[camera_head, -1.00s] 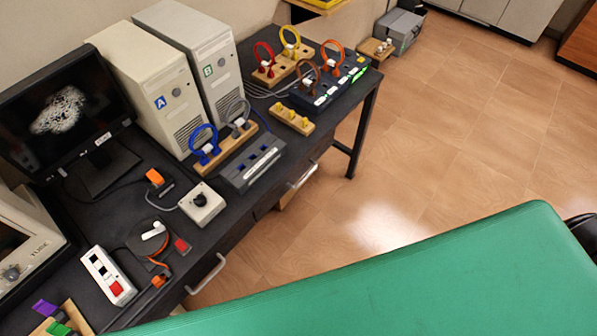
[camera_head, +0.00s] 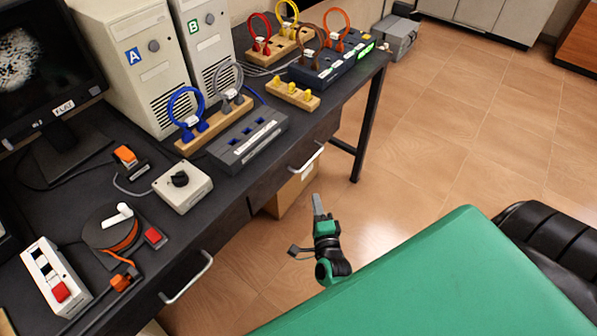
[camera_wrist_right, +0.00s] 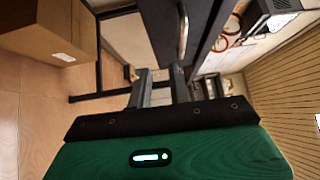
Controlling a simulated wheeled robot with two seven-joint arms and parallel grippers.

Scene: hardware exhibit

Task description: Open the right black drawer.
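The right black drawer (camera_head: 322,140) is under the desk's far right part, with a pale bar handle (camera_head: 308,158) on its front. It looks closed. My right gripper (camera_head: 317,200) is below and a little right of this handle in the head view, apart from it. In the right wrist view the gripper (camera_wrist_right: 161,72) has two fingers with a gap between them and nothing held. The handle (camera_wrist_right: 184,30) shows beyond the fingertips, on a dark drawer front. My left gripper is in neither view.
Another drawer handle (camera_head: 187,278) is to the left on the desk front. A cardboard box (camera_head: 291,192) stands under the desk. A desk leg (camera_head: 370,125) rises right of the drawer. The desk top holds computers, plugs and cables.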

